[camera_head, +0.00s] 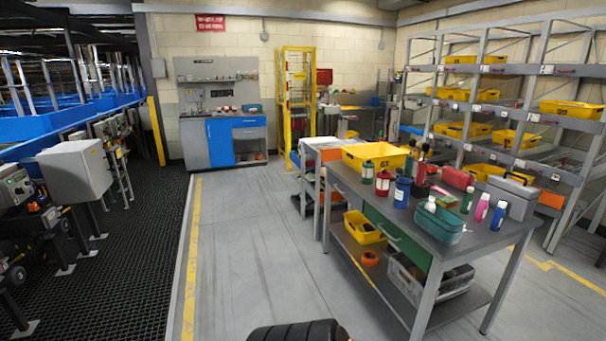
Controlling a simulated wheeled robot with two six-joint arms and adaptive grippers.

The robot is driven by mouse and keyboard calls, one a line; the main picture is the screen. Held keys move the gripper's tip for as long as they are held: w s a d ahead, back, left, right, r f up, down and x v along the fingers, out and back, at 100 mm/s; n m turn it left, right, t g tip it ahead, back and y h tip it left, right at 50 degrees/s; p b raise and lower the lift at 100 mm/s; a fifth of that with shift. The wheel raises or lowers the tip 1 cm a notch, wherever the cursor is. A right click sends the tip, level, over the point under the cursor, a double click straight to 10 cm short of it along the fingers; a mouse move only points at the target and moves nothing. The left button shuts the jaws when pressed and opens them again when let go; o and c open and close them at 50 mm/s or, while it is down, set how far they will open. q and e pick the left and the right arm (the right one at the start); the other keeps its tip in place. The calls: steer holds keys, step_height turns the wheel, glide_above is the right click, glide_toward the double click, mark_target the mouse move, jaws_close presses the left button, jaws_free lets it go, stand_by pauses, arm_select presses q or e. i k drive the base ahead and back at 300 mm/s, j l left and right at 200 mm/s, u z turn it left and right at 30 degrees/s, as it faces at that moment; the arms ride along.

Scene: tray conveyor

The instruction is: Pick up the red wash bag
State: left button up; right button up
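The red wash bag (457,178) lies on the grey workbench (483,244) at the right of the view, toward the bench's far side. It looks like a small, rounded red pouch, partly behind bottles. Neither my left nor my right gripper shows in this view.
Close to the bag are several bottles, a dark teal basket (437,228), a grey case (511,199) and a yellow bin (374,157). Shelving (512,69) with yellow bins stands behind the bench. Open floor (250,240) lies left of it, then a yellow line and black matting (120,270).

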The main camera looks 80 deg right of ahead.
mark_target(460, 180)
steer(key=z, duration=3.35)
